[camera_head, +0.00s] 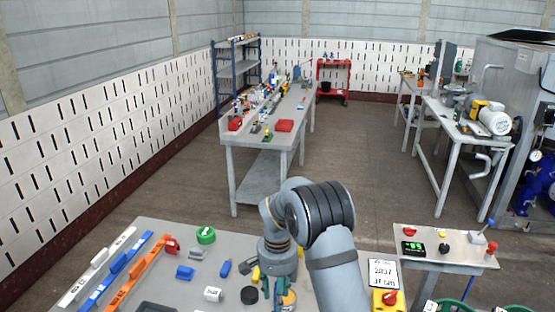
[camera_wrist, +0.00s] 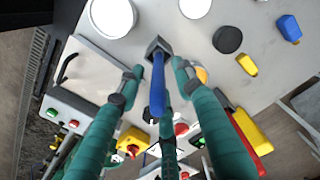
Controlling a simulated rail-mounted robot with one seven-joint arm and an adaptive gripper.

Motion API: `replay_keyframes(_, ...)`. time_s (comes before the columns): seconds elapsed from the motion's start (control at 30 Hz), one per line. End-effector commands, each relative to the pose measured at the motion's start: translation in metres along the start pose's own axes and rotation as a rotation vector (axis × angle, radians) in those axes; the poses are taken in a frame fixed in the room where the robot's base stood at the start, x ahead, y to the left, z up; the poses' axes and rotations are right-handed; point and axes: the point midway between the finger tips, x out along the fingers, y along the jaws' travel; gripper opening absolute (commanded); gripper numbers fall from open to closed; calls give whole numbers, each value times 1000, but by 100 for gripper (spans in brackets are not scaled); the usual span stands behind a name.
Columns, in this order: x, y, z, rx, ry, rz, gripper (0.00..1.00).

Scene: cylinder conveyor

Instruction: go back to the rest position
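My gripper (camera_head: 279,287) is low over the near workbench (camera_head: 150,232) in the head view, partly hidden by my own arm. In the wrist view my gripper (camera_wrist: 158,70) shows green-wrapped fingers spread apart. A blue elongated piece (camera_wrist: 157,88) with a dark grey square end lies between the fingers in the picture. The side fingertips show gaps to it, and I cannot tell whether the lower finger touches it.
Long coloured rails (camera_head: 115,275) lie at the left. A control stand (camera_head: 445,262) with buttons is at the right.

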Motion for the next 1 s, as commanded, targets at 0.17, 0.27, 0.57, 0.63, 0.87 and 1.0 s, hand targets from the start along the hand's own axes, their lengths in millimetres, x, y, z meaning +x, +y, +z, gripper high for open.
replay_keyframes(0.17,-42,0,0,0,-1,1,35)
replay_keyframes(0.27,-60,0,0,-1,-1,1,35)
replay_keyframes(0.57,-101,5,0,-8,2,1,35)
replay_keyframes(0.63,-103,10,1,-21,7,0,35)
replay_keyframes(0.87,-110,24,5,-54,20,0,35)
replay_keyframes(1.0,-112,30,6,-62,22,0,35)
